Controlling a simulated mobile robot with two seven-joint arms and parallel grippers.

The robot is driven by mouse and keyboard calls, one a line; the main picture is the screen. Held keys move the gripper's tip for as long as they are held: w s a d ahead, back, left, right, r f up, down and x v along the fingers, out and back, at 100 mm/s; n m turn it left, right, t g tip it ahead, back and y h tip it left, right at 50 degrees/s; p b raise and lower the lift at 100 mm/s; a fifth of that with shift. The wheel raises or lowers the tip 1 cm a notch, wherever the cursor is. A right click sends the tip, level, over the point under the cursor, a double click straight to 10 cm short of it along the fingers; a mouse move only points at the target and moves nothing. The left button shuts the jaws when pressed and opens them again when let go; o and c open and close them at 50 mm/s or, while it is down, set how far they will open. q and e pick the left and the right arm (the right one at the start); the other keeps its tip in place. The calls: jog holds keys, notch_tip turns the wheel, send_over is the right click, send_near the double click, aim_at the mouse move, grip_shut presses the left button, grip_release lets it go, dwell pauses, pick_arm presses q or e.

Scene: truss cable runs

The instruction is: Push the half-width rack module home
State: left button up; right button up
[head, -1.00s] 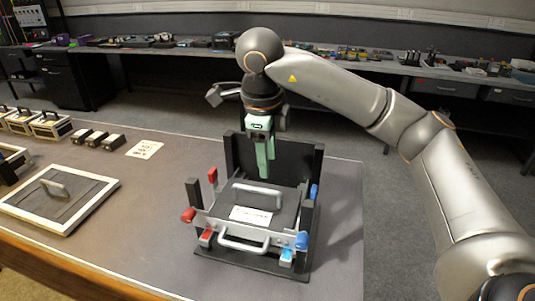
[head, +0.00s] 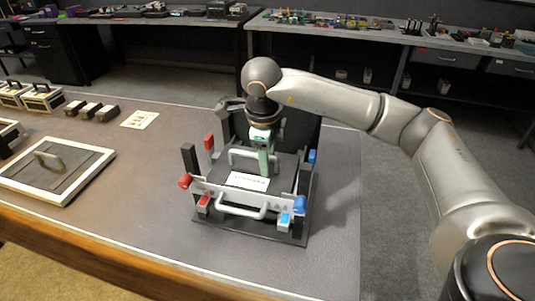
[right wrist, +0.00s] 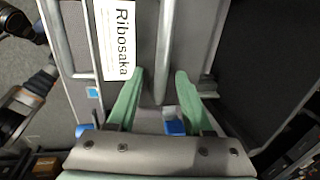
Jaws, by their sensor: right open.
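The rack module (head: 225,183) sits in a dark upright frame (head: 188,160) on the table. It has a dark top, a white name label (head: 248,181), a top handle (head: 245,153) and a front handle (head: 242,210). Red and blue levers stand at its left and right sides. My right gripper (head: 265,172) points down over the module top. In the right wrist view my right gripper (right wrist: 158,82) is open, one green finger on each side of the top handle (right wrist: 163,45). The label reads "Ribosaka" there. I cannot tell whether the fingers touch the handle. My left gripper is not in view.
A white-framed panel with a handle (head: 88,180) lies at the left. Several small cases (head: 43,98) and black blocks (head: 92,110) stand behind it, beside a paper card (head: 139,119). The table right of the frame is clear. A cluttered bench runs along the back.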

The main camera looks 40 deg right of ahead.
grip_shut()
dwell(0.3)
dwell(1.0)
grip_release()
